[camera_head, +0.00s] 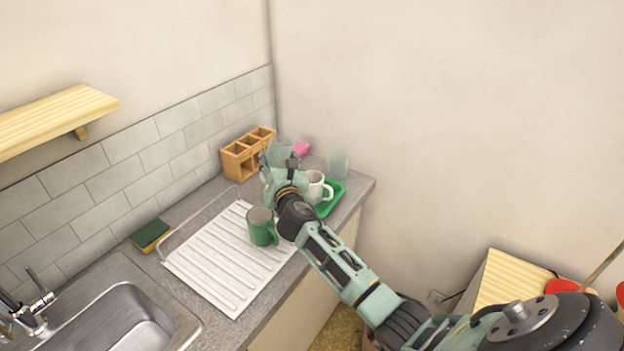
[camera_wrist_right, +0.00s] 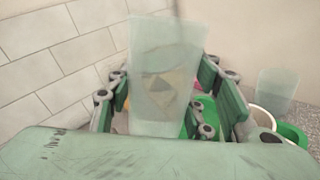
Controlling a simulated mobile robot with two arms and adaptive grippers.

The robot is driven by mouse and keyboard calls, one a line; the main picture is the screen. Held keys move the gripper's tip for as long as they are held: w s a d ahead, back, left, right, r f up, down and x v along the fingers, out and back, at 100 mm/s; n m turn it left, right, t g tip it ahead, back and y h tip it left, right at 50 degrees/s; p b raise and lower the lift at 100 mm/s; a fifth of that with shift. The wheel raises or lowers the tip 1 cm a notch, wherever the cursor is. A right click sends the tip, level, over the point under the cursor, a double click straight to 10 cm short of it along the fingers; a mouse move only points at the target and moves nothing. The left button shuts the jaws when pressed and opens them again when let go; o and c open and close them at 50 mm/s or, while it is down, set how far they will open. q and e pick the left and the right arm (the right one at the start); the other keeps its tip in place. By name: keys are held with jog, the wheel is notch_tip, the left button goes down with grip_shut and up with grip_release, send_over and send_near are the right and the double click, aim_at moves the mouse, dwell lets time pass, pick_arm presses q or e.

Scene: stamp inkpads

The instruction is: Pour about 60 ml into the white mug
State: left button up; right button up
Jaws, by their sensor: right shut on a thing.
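My right gripper (camera_head: 277,172) is shut on a translucent cup (camera_wrist_right: 165,65), which stands between the fingers in the right wrist view. In the head view this cup (camera_head: 280,151) shows partly behind the gripper. It looks about upright; I cannot tell how much liquid it holds. The white mug (camera_head: 315,187) stands on a green tray (camera_head: 333,199), just right of my right gripper. In the right wrist view the mug (camera_wrist_right: 262,118) is partly hidden at the right. My left gripper is not in view.
A second translucent cup (camera_head: 338,164) stands behind the tray. A green mug (camera_head: 261,228) stands on the white drainer (camera_head: 205,263). A wooden compartment box (camera_head: 240,163) and a pink item (camera_head: 301,149) are at the back. A sponge (camera_head: 151,236) lies near the sink (camera_head: 120,315).

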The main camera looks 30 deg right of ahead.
aim_at(283, 166)
jog(key=shift+s+d+f+m+b, duration=0.1)
jog(key=shift+d+f+m+b, duration=0.15)
jog(key=shift+f+m+b, duration=0.25)
jog(key=shift+d+f+m+b, duration=0.2)
jog(key=shift+f+m+b, duration=0.2)
jog(key=shift+m+b, duration=0.1)
jog(key=shift+d, duration=0.15)
jog(key=shift+s+d+f+m, duration=0.1)
jog(key=shift+d+f+m, duration=0.2)
jog(key=shift+m, duration=0.5)
jog(key=shift+m+b, duration=0.4)
jog(key=shift+m, duration=0.1)
jog(key=shift+f+m+y+b, duration=0.35)
jog(key=shift+m+y+b, duration=0.1)
jog(key=shift+m, duration=0.55)
jog(key=shift+r, duration=0.15)
jog(key=shift+m, duration=0.3)
jog(key=shift+s+d+r, duration=0.1)
jog(key=shift+s+d, duration=0.05)
jog(key=shift+d, duration=0.2)
jog(key=shift+s+d+r+m, duration=0.1)
jog(key=shift+d+r+m, duration=0.1)
jog(key=shift+d+m, duration=0.15)
